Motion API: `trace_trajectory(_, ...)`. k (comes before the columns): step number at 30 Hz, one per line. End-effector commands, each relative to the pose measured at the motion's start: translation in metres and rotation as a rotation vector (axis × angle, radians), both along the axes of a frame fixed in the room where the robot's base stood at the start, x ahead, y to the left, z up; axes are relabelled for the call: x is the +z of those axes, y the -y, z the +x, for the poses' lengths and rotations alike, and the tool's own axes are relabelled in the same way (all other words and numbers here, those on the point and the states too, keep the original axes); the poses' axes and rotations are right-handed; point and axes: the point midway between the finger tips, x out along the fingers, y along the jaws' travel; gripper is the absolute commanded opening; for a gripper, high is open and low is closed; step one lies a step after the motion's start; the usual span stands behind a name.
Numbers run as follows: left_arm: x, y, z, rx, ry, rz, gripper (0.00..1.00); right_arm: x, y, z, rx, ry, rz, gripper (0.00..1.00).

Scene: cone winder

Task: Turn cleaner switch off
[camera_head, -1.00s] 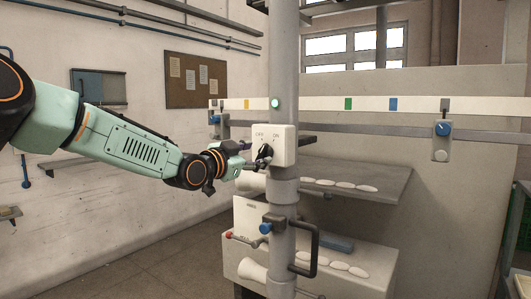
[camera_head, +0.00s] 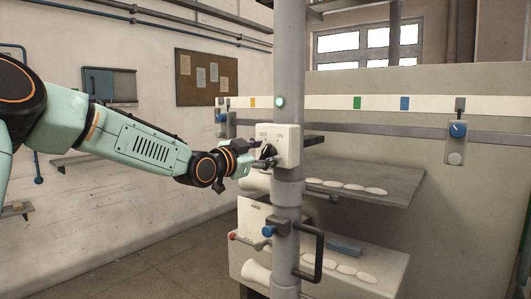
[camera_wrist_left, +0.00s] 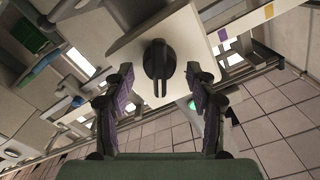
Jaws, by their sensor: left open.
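The cleaner switch is a black rotary knob (camera_wrist_left: 158,62) on a pale box (camera_head: 287,146) marked OFF and ON, fixed to a grey upright post. In the head view the knob (camera_head: 267,152) is partly hidden by my gripper. My left gripper (camera_head: 268,162) is at the box face, reaching in from the left. In the left wrist view my left gripper (camera_wrist_left: 160,90) is open, with one finger on each side of the knob and a gap to it on both sides. A green lamp (camera_head: 280,101) glows on the post above the box. My right gripper is out of view.
A shelf with several pale oval pieces (camera_head: 345,187) stands behind the post. Below are a black handle (camera_head: 312,252) and a red-tipped lever (camera_head: 233,237). A panel with a blue knob (camera_head: 457,130) is at the right. The floor at the left is free.

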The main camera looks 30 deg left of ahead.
Motion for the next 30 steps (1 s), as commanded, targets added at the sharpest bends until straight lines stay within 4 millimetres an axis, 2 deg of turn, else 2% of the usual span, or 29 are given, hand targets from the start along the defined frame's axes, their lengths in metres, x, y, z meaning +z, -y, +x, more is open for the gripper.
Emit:
trace_trajectory(4,-0.0001,-0.0002,-0.0008,0.000,0.000,0.000,0.55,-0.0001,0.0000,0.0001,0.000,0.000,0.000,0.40)
trace_trajectory(22,0.0014,0.0003,0.0016,0.000,0.004,0.001,0.04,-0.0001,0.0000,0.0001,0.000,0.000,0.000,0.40)
trace_trajectory(30,0.0028,-0.0002,0.0018,0.001,0.005,-0.021,0.02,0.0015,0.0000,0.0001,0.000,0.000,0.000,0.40)
